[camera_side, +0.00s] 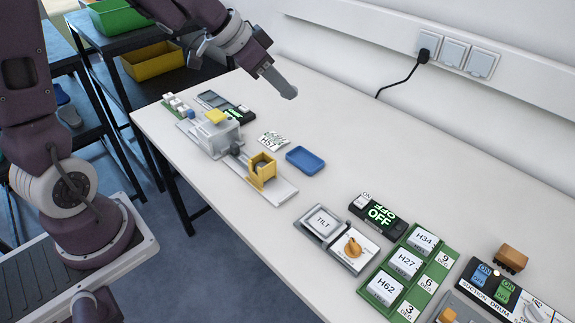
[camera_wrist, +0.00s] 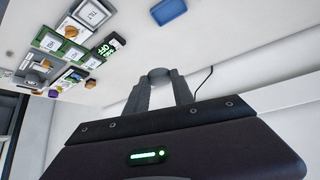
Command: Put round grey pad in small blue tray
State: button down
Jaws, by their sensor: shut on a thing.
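My gripper (camera_side: 283,86) is raised over the back part of the table, up and to the left of the small blue tray in the side view. In the wrist view my gripper (camera_wrist: 158,76) is shut on the round grey pad (camera_wrist: 158,71), which shows between the fingertips. In the side view the pad is hard to tell from the grey fingers. The small blue tray (camera_side: 305,160) lies flat on the table and looks empty. It also shows at the top of the wrist view (camera_wrist: 169,11), apart from the pad.
A grey machine with a yellow block (camera_side: 262,170) stands left of the tray. A label card (camera_side: 273,141) lies behind it. A TILT panel (camera_side: 322,222) and a green rack (camera_side: 405,264) stand to the right. A black cable (camera_side: 400,82) hangs from the wall sockets.

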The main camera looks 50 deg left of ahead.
jog(key=w+a+f+m+g+h, duration=0.1)
jog(key=w+f+m+h, duration=0.15)
jog(key=w, duration=0.25)
jog(key=w+f+m+g+h, duration=0.1)
jog(key=w+f+m, duration=0.2)
jog(key=w, duration=0.2)
jog(key=a+f+m, duration=0.1)
jog(key=f, duration=0.5)
jog(key=a+f+m+g, duration=0.1)
jog(key=a+f, duration=0.1)
jog(key=f, duration=0.4)
jog(key=a+f+m+g+h, duration=0.1)
jog(key=a+f+m, duration=0.1)
jog(key=f, duration=0.4)
jog(key=shift+f, duration=0.2)
jog(key=shift+f, duration=0.1)
jog(key=shift+f, duration=0.35)
jog(key=shift+f, duration=0.15)
jog(key=c, duration=1.1)
grip_release()
